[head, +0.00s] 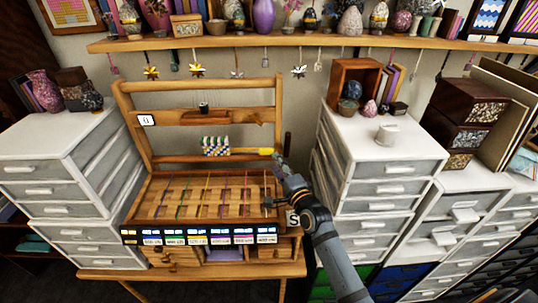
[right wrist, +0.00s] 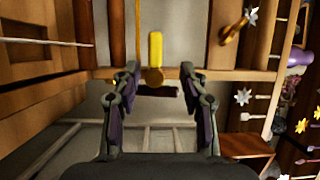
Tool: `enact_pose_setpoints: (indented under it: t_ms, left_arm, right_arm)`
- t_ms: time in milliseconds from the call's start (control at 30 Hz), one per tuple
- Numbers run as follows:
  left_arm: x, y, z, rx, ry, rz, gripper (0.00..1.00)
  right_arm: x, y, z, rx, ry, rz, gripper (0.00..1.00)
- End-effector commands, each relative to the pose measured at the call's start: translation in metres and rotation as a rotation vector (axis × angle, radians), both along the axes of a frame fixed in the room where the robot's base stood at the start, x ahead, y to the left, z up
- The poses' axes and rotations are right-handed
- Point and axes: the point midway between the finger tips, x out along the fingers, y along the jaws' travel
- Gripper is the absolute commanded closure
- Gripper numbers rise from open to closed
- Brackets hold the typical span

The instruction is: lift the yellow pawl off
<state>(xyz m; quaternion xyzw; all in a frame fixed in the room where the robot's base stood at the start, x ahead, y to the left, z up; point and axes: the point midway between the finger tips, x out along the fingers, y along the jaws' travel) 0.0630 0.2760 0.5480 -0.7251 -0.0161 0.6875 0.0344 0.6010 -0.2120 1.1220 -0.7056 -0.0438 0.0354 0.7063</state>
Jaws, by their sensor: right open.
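The yellow pawl (head: 264,152) shows in the head view at the right end of a thin yellow rod on the loom-like wooden frame (head: 125,115). In the right wrist view the pawl (right wrist: 155,52) is a yellow bar with a rounded end, between and just beyond my fingertips. My right gripper (head: 279,160) is at the right side of the frame, close to the pawl. In the right wrist view the gripper (right wrist: 160,72) is open, its fingers on either side of the pawl's line with nothing held. My left gripper is not in view.
A checkered woven piece (head: 215,146) sits on the rod left of the pawl. White drawer units (head: 375,145) stand close on the right, and another (head: 60,165) on the left. A shelf (head: 300,42) with hanging ornaments runs above. A labelled strip (head: 200,236) fronts the frame.

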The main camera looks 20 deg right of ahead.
Motion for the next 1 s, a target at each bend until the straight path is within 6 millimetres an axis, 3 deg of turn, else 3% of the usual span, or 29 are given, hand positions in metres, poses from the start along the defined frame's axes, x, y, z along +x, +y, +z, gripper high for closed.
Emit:
enact_pose_setpoints:
  t_ms: [67,200,300,367,467,667,833,1000]
  left_arm:
    - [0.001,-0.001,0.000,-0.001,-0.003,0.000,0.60]
    - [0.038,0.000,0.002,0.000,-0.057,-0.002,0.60]
    - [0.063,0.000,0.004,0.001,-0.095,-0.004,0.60]
    - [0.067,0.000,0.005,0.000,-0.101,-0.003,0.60]
    - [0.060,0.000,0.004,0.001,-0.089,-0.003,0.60]
    - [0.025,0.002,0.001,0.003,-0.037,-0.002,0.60]
    - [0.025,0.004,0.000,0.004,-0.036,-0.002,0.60]
    - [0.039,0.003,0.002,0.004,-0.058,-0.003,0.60]
  right_arm:
    - [0.018,0.002,0.001,0.003,-0.002,0.000,0.57]
    - [0.042,0.005,0.001,0.001,-0.001,0.000,0.57]
    - [0.053,0.006,0.001,0.000,0.000,0.000,0.57]
    - [0.057,0.007,0.001,-0.001,0.000,0.001,0.57]
    - [0.059,0.007,0.001,-0.001,0.001,0.001,0.57]
    - [0.059,0.007,0.001,-0.001,0.001,0.001,0.58]
    - [0.059,0.007,0.001,-0.002,0.001,0.001,0.81]
    - [0.059,0.007,0.001,-0.002,0.001,0.001,1.00]
